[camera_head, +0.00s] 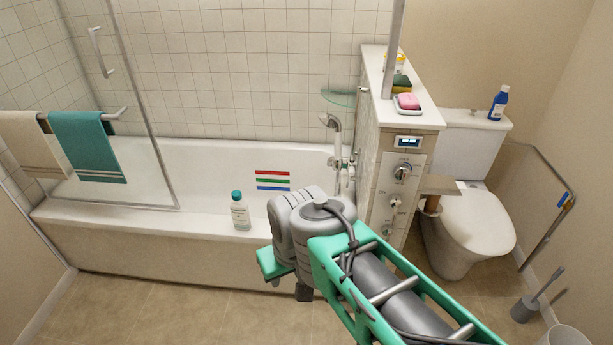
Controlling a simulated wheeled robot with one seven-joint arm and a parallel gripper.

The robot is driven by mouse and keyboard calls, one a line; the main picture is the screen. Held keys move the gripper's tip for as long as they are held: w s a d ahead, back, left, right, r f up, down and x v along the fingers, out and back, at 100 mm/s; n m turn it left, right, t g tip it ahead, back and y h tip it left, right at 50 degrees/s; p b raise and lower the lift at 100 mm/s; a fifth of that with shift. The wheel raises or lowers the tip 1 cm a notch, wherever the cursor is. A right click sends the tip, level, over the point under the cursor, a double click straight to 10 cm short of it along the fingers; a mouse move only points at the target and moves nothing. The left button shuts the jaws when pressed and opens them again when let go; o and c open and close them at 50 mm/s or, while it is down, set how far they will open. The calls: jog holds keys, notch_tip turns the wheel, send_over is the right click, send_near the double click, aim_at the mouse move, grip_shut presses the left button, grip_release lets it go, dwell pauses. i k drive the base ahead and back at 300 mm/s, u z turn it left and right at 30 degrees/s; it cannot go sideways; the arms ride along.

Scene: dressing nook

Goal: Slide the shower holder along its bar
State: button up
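A silver hand shower (329,121) hangs over the far right end of the bathtub, against the side of the half-height partition. Its handle points down towards the metal tap fittings (341,163). A thin upright bar (361,100) shows beside it on the partition's side. The holder is too small to make out apart from the shower and bar. My arm reaches in from the lower right, its grey joint in front of the tub's near rim, well short of the shower.
A white bottle with a teal cap (240,213) stands on the tub's near rim (130,223). The partition (398,150) carries a soap dish and control knobs. A toilet (468,232) stands right, a glass screen (120,100) left. Floor is clear at lower left.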

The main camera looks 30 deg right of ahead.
aim_at(351, 167)
jog(key=u, duration=0.05)
jog(key=i, duration=1.35)
jog(key=z, duration=0.5)
